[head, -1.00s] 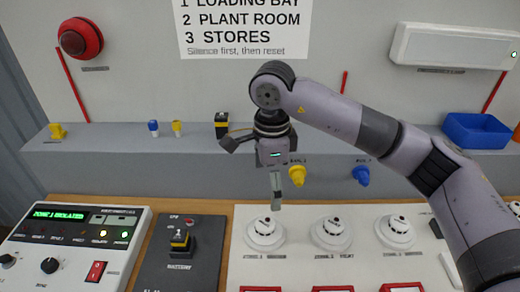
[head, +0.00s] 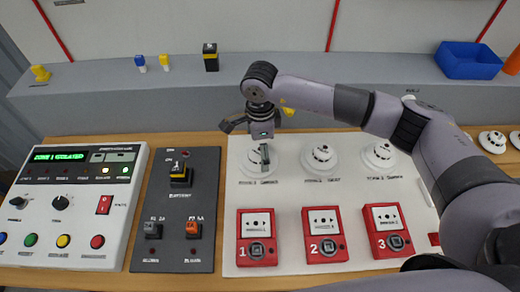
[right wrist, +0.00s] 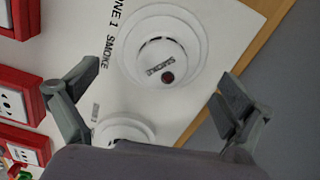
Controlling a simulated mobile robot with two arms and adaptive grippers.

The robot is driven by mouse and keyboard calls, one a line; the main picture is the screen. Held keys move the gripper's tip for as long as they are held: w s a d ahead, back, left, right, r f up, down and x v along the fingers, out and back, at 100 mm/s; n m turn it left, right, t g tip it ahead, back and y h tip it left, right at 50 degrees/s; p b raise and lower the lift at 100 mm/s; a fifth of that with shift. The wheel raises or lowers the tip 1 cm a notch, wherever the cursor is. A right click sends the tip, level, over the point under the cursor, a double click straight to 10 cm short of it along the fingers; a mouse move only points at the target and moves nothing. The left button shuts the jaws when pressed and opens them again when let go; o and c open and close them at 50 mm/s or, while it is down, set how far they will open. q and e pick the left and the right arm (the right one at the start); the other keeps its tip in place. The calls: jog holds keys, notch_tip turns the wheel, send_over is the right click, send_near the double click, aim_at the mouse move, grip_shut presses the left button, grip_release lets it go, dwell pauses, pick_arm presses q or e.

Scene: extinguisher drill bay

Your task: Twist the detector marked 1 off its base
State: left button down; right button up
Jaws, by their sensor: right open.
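The zone 1 smoke detector (head: 258,161) is a round white unit on its base, leftmost of three on the white panel (head: 290,198). In the right wrist view the same detector (right wrist: 160,50) shows a dark red spot and a small label, with "ZONE 1 SMOKE" printed beside it. My right gripper (head: 264,155) is over this detector and partly hides it in the head view. In the right wrist view its two fingers (right wrist: 155,100) are spread wide and hold nothing. The detector lies between and beyond the fingertips, apart from them. My left gripper is not in view.
Two more detectors (head: 320,158) (head: 380,155) sit to the right. Red call points (head: 257,237) line the panel's front. A battery panel (head: 176,208) and a control panel (head: 79,205) reading "ZONE 1 ISOLATED" stand at left. A grey ledge (head: 110,95) runs behind, bearing a blue bin (head: 468,61).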

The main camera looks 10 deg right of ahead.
jog(key=shift+f, duration=1.55)
jog(key=shift+c, duration=0.6)
jog(key=c, duration=1.1)
jog(key=shift+w+n+b, duration=0.1)
jog(key=shift+n+b, duration=0.7)
jog(key=shift+n, duration=0.1)
jog(key=shift+c, duration=0.2)
jog(key=shift+n+b, duration=0.9)
jog(key=shift+b, duration=0.15)
